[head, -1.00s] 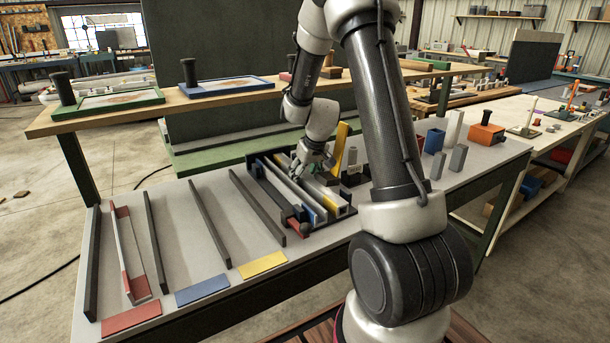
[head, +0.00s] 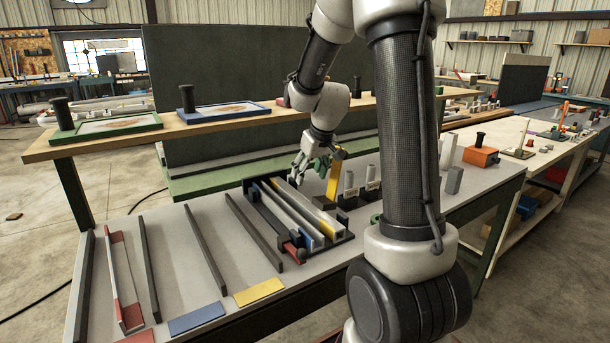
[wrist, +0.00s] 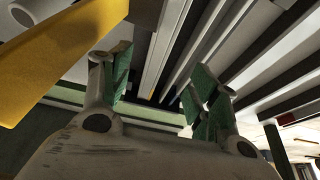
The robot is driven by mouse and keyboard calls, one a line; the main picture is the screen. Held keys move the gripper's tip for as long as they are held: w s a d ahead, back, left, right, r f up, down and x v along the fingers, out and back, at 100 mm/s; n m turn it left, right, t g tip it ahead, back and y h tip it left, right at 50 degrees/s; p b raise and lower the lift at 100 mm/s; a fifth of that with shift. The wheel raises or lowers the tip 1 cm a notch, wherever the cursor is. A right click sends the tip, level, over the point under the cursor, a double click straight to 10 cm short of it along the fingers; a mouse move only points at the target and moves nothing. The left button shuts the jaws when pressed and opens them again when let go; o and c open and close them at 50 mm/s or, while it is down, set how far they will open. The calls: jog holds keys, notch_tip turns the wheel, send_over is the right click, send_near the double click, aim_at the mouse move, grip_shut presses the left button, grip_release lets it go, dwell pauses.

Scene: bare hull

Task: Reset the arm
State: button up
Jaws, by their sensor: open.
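My gripper (head: 311,163) is open above the far end of a dark rack (head: 345,237) on the grey table. Nothing shows between its fingers. In the wrist view, my gripper's green-padded fingers (wrist: 158,88) stand wide apart, with pale rails beyond them. The rack holds long pale channels with blue (head: 305,232) and yellow (head: 322,222) strips. A yellow upright piece (head: 334,178) stands just right of my gripper in the head view. It shows large at the left of the wrist view (wrist: 60,55); I cannot tell if it touches the gripper.
Dark dividers (head: 205,247) split the left of the table into lanes, with blue (head: 197,319) and yellow (head: 259,291) plates at the front. A raised wooden shelf (head: 225,98) runs behind. An orange block (head: 480,157) and grey blocks (head: 454,180) stand at right.

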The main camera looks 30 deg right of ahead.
jog(key=s, duration=0.2)
jog(key=s+a+f+m+g, duration=0.1)
jog(key=s, duration=0.1)
jog(key=s+g, duration=0.1)
jog(key=s, duration=0.1)
jog(key=shift+s+a+f, duration=0.15)
jog(key=shift+s+f, duration=0.15)
jog(key=shift+s, duration=0.05)
jog(key=s+a+r, duration=0.2)
jog(key=s+r, duration=0.2)
jog(key=s, duration=0.3)
jog(key=s+a+r+t, duration=0.1)
jog(key=s+a+r, duration=0.1)
jog(key=s+r, duration=0.2)
jog(key=s+a+r+t, duration=0.1)
jog(key=s+r, duration=0.3)
jog(key=s, duration=0.6)
jog(key=shift+s+a+n, duration=0.2)
jog(key=shift+a+n, duration=0.1)
jog(key=shift+a, duration=0.2)
